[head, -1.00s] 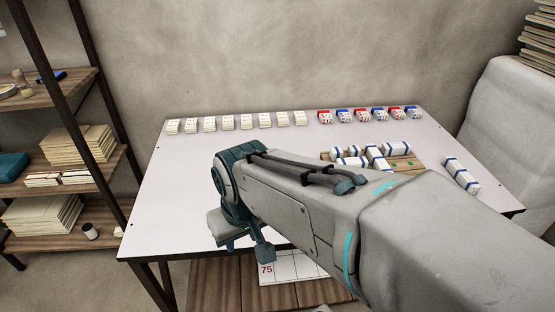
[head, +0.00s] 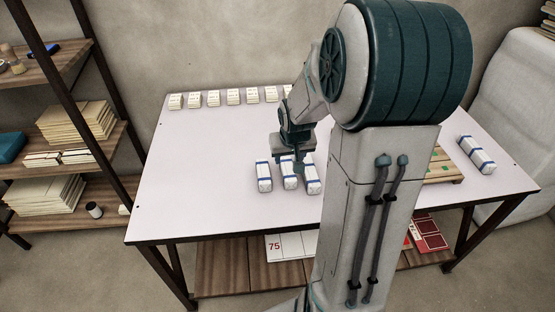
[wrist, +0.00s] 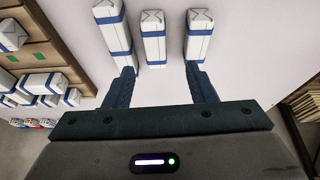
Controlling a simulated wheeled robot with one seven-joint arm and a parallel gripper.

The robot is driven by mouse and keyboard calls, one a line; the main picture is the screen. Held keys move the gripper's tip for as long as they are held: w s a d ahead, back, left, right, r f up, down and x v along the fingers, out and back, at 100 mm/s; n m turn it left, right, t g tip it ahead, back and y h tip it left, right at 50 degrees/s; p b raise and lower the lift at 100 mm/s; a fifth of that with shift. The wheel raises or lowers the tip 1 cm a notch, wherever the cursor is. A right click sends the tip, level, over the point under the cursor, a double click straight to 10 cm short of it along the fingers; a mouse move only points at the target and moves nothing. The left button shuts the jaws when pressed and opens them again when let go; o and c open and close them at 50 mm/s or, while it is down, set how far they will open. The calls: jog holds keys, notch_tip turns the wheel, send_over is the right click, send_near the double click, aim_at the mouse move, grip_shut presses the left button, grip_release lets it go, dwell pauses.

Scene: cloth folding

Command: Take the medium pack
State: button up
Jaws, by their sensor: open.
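I cannot tell for sure which is the medium one. In the wrist view, where the order is reversed, they show as the left (wrist: 113,35), middle (wrist: 153,40) and right (wrist: 199,38) packs. My gripper (wrist: 160,68) is open and empty, its fingertips just short of the row and lined up either side of the middle pack. In the head view my gripper (head: 297,163) is over the row, partly hiding it.
Another blue-banded pack (head: 477,155) lies at the right of the table (head: 210,205). A wooden board (head: 445,170) is partly behind my arm; the wrist view shows several packs beside it (wrist: 45,84). Small white boxes (head: 213,98) line the back edge. The left and front are clear.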

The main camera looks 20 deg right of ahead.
aim_at(289, 170)
jog(key=x, duration=0.3)
jog(key=b+x, duration=0.1)
jog(key=x, duration=0.2)
jog(key=w+d+x, duration=0.1)
jog(key=x, duration=0.2)
jog(key=shift+f+b, duration=0.1)
jog(key=shift+b, duration=0.25)
jog(key=shift+x, duration=2.95)
jog(key=shift+w+d, duration=0.15)
jog(key=shift+d, duration=0.05)
jog(key=shift+c, duration=0.3)
jog(key=c, duration=0.7)
